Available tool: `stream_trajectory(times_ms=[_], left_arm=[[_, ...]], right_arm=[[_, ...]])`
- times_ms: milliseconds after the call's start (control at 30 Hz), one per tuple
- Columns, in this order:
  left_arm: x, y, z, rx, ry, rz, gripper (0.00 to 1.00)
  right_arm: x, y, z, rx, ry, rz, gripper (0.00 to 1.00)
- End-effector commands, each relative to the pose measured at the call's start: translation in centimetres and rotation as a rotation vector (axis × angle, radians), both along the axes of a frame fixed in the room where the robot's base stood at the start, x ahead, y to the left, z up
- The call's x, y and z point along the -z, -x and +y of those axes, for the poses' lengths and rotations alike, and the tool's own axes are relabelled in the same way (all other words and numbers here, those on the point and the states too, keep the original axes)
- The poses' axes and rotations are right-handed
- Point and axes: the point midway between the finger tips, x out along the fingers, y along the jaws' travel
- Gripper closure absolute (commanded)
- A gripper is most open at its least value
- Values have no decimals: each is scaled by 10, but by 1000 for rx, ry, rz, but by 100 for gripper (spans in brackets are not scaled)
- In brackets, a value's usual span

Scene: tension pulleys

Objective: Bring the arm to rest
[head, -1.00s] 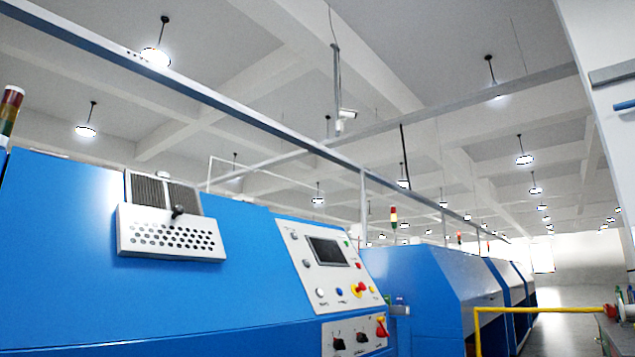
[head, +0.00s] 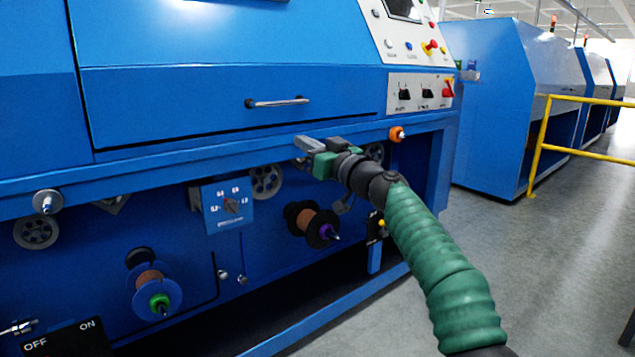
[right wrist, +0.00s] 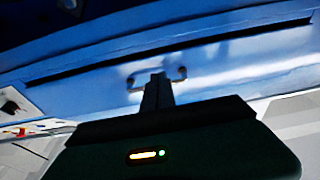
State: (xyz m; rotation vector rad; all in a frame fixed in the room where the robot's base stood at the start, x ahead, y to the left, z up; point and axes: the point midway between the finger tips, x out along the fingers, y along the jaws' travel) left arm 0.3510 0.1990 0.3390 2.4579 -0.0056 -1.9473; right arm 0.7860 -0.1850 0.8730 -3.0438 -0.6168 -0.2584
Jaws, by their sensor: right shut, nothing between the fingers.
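My right arm (head: 435,265), in a green ribbed sleeve, comes in from the lower right of the head view. It reaches up and left to the front of the blue machine (head: 235,110). My right gripper (head: 308,145) is shut and empty, just below the machine's front ledge in the picture. In the right wrist view its closed fingers (right wrist: 157,92) point at the blue front, with a bar handle (right wrist: 135,84) behind them. I cannot tell whether the fingers touch anything. My left gripper is not in view.
A drawer handle (head: 278,102) sits above the gripper. An orange knob (head: 397,134) is close right of the arm. Clear floor (head: 540,260) lies at right, with a yellow rail (head: 541,140).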

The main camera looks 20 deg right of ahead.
Motion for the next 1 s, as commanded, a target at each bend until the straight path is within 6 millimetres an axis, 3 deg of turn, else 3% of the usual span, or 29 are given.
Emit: stream_trajectory(times_ms=[100, 400, 467, 533, 633, 700, 767, 800, 900, 1000], left_arm=[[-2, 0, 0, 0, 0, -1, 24], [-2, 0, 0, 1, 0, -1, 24], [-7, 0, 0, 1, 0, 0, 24], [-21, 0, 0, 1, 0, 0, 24], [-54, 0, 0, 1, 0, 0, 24], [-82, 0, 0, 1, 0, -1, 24], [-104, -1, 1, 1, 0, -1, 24], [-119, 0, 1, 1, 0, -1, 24], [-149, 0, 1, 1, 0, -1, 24], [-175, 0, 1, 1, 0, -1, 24]], right_arm=[[13, 9, -12, 6, -7, 6, 100], [34, 29, -14, 0, 0, 10, 100], [39, 30, -5, -11, 10, 35, 100], [56, 33, 16, -39, 34, 113, 100], [105, 51, 58, -84, 93, 327, 100], [153, 81, 80, -94, 145, 528, 100], [193, 118, 84, -75, 186, 700, 100], [217, 146, 82, -50, 209, 809, 100], [262, 220, 63, 36, 253, 1042, 100], [289, 292, 39, 132, 279, 1218, 100]])
